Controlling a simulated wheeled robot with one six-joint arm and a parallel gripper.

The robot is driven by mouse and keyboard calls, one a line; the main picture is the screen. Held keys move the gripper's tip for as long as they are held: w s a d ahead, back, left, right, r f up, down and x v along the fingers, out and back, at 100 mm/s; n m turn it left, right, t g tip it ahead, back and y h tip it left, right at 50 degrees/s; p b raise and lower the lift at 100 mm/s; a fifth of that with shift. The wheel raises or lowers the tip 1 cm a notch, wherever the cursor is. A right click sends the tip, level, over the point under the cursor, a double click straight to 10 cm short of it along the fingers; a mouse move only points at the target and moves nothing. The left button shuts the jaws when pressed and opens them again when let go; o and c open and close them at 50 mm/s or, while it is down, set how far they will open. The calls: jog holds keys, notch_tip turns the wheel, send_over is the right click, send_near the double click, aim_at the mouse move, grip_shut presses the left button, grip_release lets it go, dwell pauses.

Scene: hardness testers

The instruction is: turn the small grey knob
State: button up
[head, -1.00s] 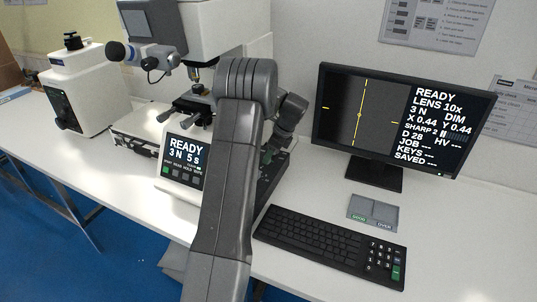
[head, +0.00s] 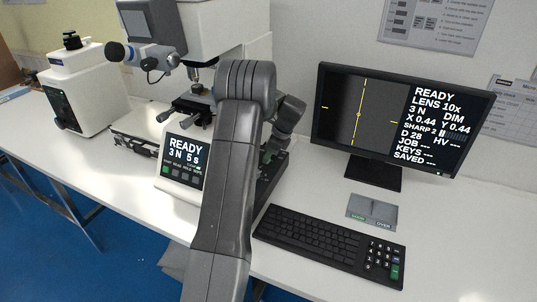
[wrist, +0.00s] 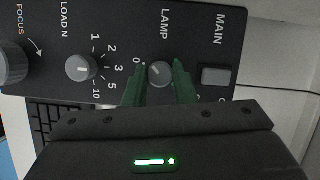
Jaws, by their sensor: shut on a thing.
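In the wrist view a dark panel holds a small grey knob (wrist: 160,73) under the label LAMP. My gripper (wrist: 158,80) has its two green fingers on either side of this knob and is shut on it. A white mark shows on the knob's face. A second grey knob (wrist: 81,69), labelled LOAD N with numbers around it, stands apart to the left. In the head view my own arm hides the knob and most of the panel.
A larger FOCUS knob (wrist: 12,62) is at the panel's left end, and a MAIN switch (wrist: 216,75) is right of the fingers. The monitor (head: 400,125) reads READY and DIM. A keyboard (head: 330,245) lies in front of it. The tester's display (head: 184,160) reads READY.

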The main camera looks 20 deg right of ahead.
jog(key=shift+w+n+g+y+p, duration=0.15)
jog(key=shift+n+g+p, duration=0.4)
jog(key=shift+n, duration=0.75)
jog(key=shift+n+g+y+p, duration=0.15)
jog(key=shift+n+g+p, duration=0.35)
jog(key=shift+n, duration=0.8)
jog(key=shift+d, duration=0.1)
jog(key=o, duration=1)
jog(key=b+v, duration=0.1)
jog(key=v, duration=1.2)
jog(key=shift+d+r, duration=0.2)
jog(key=shift+r, duration=0.15)
